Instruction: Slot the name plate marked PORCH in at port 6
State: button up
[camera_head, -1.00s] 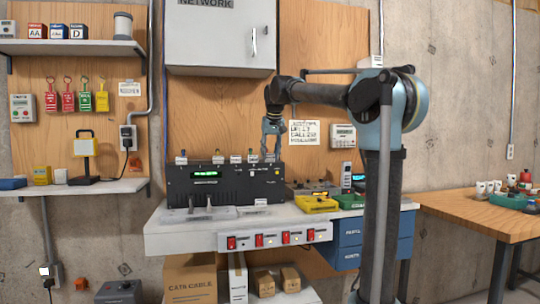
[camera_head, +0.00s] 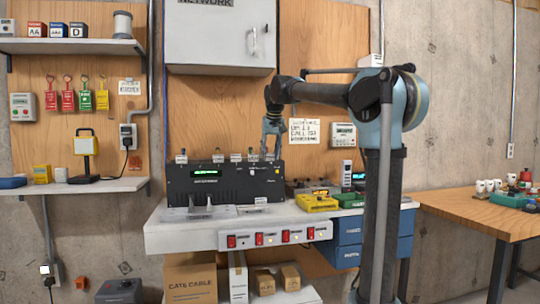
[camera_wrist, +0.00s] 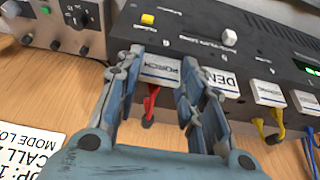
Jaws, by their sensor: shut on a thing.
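My gripper (camera_wrist: 172,66) is closed around the white name plate marked PORCH (camera_wrist: 160,69), with a finger on each side. The lettering reads upside down in the wrist view, and a red cable comes from under the plate. In the head view my gripper (camera_head: 271,156) is at the right end of the top of the black unit (camera_head: 225,190). The unit's dark body (camera_wrist: 200,22) lies just beyond the plate in the wrist view. I cannot tell whether the plate is seated in a port; the port numbers are too small to read.
A plate marked DEN (camera_wrist: 217,80) stands close beside my right finger in the wrist view. Another white plate (camera_wrist: 272,93) with a yellow cable is farther right. A grey device with knobs (camera_wrist: 62,22) is at the upper left. A yellow box (camera_head: 317,203) sits right of the unit.

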jog(key=o, duration=0.8)
jog(key=shift+o, duration=0.2)
jog(key=o, duration=0.4)
jog(key=shift+c, duration=0.2)
jog(key=shift+r, duration=0.1)
notch_tip(320, 180, up, 7)
jog(key=shift+r, duration=0.2)
dwell(0.6)
dwell(0.3)
